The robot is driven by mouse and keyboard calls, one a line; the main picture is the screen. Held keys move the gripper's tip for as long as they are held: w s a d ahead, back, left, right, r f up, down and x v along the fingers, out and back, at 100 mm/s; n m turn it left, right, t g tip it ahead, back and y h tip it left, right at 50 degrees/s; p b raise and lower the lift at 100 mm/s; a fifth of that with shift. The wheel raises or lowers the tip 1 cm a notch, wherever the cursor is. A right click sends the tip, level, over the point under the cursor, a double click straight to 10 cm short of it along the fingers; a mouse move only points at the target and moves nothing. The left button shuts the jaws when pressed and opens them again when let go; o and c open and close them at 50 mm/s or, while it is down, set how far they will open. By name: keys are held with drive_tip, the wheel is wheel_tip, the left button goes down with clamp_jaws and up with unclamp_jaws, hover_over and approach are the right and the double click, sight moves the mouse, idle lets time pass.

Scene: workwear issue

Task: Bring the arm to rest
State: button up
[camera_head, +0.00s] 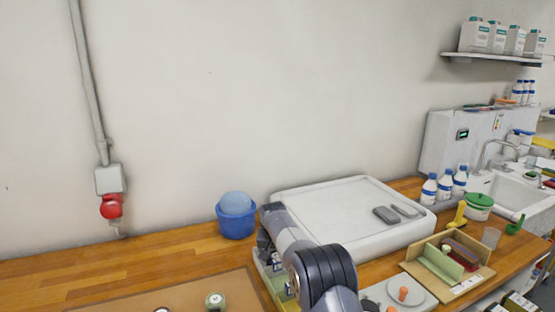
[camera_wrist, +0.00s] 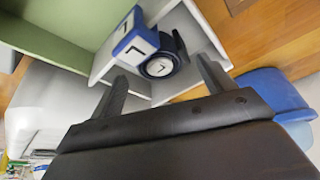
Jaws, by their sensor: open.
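My gripper (camera_wrist: 162,68) is open in the wrist view, with its two dark fingers spread apart. A dark round item with a white face marked L (camera_wrist: 160,66) shows between and beyond the fingertips; I cannot tell how far off it is. A blue and white box marked L (camera_wrist: 130,40) stands beside it in a pale compartment (camera_wrist: 182,32). In the head view my arm (camera_head: 310,260) reaches over the worktop beside a pale green tray (camera_head: 273,292). My gripper's fingers are hidden there.
A blue bucket (camera_head: 237,226) stands behind the arm; it also shows in the wrist view (camera_wrist: 268,92). A large white tray-topped unit (camera_head: 330,205) is close on the right. A brown mat (camera_head: 170,292) lies front left. The wood worktop (camera_head: 130,258) at left is mostly bare.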

sight(276, 255)
drive_tip(key=x, duration=0.3)
drive_tip(key=shift+f, duration=0.2)
drive_tip(key=shift+r, duration=1.25)
